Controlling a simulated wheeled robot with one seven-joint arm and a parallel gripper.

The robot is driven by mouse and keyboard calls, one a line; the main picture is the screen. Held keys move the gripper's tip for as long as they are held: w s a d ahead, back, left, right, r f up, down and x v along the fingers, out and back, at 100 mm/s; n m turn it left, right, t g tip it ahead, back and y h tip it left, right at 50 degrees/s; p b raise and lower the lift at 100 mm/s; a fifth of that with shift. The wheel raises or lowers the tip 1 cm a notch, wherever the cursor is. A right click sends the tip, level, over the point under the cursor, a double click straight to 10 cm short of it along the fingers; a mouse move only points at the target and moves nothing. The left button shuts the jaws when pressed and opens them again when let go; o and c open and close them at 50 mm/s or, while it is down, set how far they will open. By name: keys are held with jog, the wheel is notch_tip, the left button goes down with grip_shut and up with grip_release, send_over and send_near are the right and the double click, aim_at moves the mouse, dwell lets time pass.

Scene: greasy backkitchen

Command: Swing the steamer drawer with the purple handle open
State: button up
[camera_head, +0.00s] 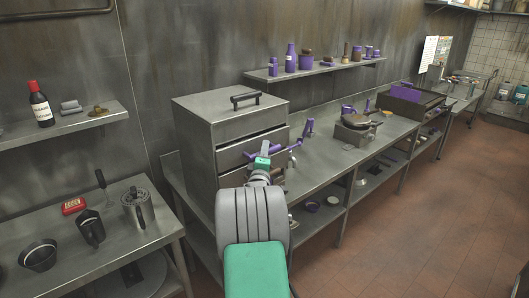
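The steamer is a boxy steel cabinet (205,155) standing on the steel counter, with a dark handle (246,97) on its top. Its front faces right, with drawer fronts one above the other. A purple handle (284,149) shows at the front, partly covered by my arm. The drawer behind it looks shut, though my arm covers part of it. My gripper (263,160) is at the steamer's front, right by the purple handle. My wrist hides most of the fingers, so contact and finger opening cannot be made out.
A purple upright item (309,128) stands on the counter right of the steamer. A pan on a burner (358,125) sits farther along. A wall shelf (320,70) holds purple bottles. At left, a table (125,240) holds jugs. The tiled floor at right is clear.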

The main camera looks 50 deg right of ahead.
grip_shut()
dwell(0.3)
dwell(1.1)
